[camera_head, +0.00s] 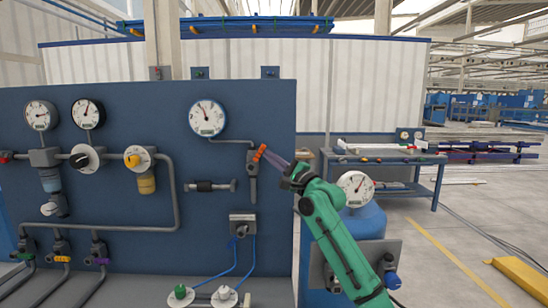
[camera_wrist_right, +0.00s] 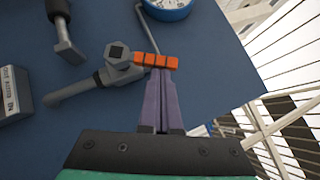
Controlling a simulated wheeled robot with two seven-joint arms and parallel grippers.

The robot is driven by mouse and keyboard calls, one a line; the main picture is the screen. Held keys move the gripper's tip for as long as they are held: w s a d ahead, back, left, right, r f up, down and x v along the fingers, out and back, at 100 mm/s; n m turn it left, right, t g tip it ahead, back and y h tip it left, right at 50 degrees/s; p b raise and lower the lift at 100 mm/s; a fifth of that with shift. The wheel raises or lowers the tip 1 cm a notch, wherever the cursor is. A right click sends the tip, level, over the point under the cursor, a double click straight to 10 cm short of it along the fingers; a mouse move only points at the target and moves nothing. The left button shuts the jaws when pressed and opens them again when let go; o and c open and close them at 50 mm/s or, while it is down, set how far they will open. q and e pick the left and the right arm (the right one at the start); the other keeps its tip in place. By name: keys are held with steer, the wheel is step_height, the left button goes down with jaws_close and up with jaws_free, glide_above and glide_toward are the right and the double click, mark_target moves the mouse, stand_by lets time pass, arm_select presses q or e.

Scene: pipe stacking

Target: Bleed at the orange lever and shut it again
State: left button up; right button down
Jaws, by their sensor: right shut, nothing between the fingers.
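The orange lever (camera_head: 259,153) is on a grey valve (camera_head: 252,170) in the pipe below the upper right gauge on the blue panel. In the right wrist view the lever (camera_wrist_right: 156,61) is a ribbed orange bar beside the square hub of the valve body (camera_wrist_right: 117,57). My right gripper (camera_head: 270,157) is shut and empty, its purple fingers pointing left at the lever. In the wrist view its fingertips (camera_wrist_right: 160,72) are right at the lever and seem to touch it; a small gap cannot be ruled out. My left gripper is out of view.
The white gauge (camera_head: 207,117) is above the valve. A blue tank with a gauge (camera_head: 355,188) stands behind my right arm. Blue hoses (camera_head: 230,262) hang below the valve.

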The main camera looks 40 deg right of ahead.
mark_target(263, 149)
steer(key=shift+w+a+r+n+g+y+p, duration=0.15)
steer(key=shift+w+a+r+n+g+p, duration=0.35)
steer(key=shift+p, duration=0.7)
steer(key=shift+w+a+r+n+g+y+p, duration=0.2)
steer(key=shift+a+r+n+g+p, duration=0.3)
steer(key=shift+r+n+p, duration=0.5)
steer(key=shift+f, duration=0.2)
stand_by(0.4)
